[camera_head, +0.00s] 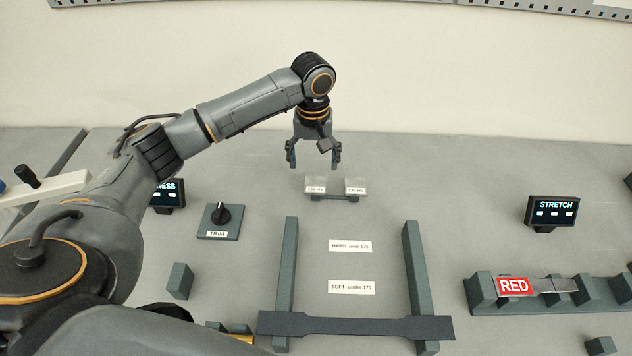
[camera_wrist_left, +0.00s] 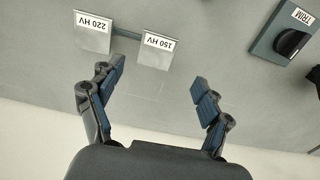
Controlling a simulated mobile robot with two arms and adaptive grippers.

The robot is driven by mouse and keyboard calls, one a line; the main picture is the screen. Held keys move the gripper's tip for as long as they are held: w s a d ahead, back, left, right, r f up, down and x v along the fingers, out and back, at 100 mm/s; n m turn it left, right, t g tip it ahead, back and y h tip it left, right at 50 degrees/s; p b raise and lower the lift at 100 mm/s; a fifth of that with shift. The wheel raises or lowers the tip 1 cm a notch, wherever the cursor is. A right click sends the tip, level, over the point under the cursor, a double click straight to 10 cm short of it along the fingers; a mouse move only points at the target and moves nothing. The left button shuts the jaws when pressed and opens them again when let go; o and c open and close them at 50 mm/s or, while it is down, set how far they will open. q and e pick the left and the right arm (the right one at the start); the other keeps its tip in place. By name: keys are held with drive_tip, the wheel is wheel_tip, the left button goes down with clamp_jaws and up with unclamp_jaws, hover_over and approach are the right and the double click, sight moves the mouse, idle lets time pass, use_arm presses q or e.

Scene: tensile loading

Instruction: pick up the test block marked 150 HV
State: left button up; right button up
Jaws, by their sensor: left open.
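The 150 HV test block (camera_head: 315,181) is a small pale metallic block with a white label, at the left end of a low dark stand (camera_head: 337,197). The 220 HV block (camera_head: 356,182) sits at the right end. My left gripper (camera_head: 313,160) points down, open and empty, and appears just above and behind the 150 HV block. In the left wrist view, the 150 HV block (camera_wrist_left: 155,54) shows upside down, beyond the gap between the open fingers (camera_wrist_left: 158,76). The 220 HV block (camera_wrist_left: 92,38) is to its left there. My right gripper is not in view.
Two rails (camera_head: 286,263) flank the HARD (camera_head: 350,246) and SOFT (camera_head: 351,287) labels in front of the stand. A TRIM knob (camera_head: 220,216) is at left. A STRETCH display (camera_head: 552,212) and a rack with a RED tag (camera_head: 515,287) are at right.

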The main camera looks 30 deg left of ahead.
sight(316, 183)
use_arm(q)
drive_tip(key=shift+w+f, duration=0.15)
drive_tip(key=shift+f, duration=0.55)
drive_tip(key=shift+d+f+p, duration=0.1)
drive_tip(key=shift+f+p, duration=0.2)
drive_tip(key=shift+f, duration=0.05)
wheel_tip(316, 183, down, 4)
drive_tip(key=shift+w+r+p, duration=0.1)
drive_tip(key=shift+r+p, duration=0.1)
drive_tip(key=shift+p, duration=0.35)
drive_tip(key=shift+f, duration=0.4)
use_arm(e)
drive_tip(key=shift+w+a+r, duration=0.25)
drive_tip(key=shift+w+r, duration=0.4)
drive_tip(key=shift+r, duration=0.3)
use_arm(q)
drive_tip(key=c, duration=1.4)
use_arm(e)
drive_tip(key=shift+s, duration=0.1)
